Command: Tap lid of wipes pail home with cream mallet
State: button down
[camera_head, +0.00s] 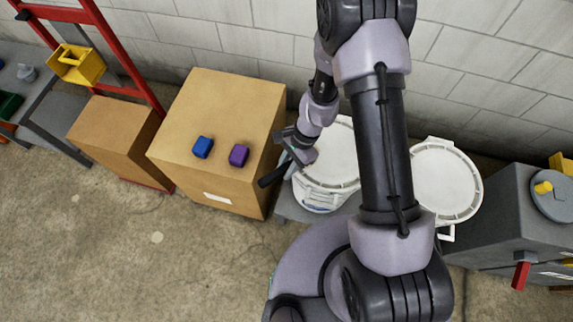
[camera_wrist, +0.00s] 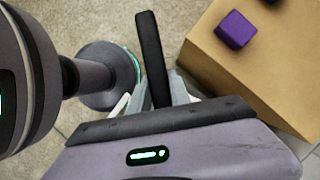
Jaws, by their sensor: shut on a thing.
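My gripper (camera_head: 291,148) is over the left edge of a white pail (camera_head: 318,200) with a round white lid (camera_head: 336,150). It is shut on a dark handle (camera_head: 273,178), which sticks out toward the lower left. In the wrist view the dark handle (camera_wrist: 152,55) stands up from between the fingers (camera_wrist: 165,93). I take it as the mallet's handle; no cream head shows. My arm hides the right part of this lid. A second white pail with a white lid (camera_head: 446,182) stands right of my arm. I cannot tell which pail is for wipes, or whether either lid is fully seated.
A large cardboard box (camera_head: 222,110) stands left of the pails, with a blue block (camera_head: 202,147) and a purple block (camera_head: 239,155) on top. A grey cabinet (camera_head: 500,215) stands at right. A block wall (camera_head: 230,38) runs behind. The floor at front left is clear.

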jog(key=shift+f+b, duration=0.45)
jog(key=shift+f, duration=0.6)
notch_tip(320, 180, down, 4)
jog(key=b, duration=0.4)
jog(key=shift+r+p, duration=1.35)
jog(key=shift+r, duration=0.4)
notch_tip(320, 180, up, 4)
jog(key=p, duration=0.3)
jog(key=shift+r, duration=0.15)
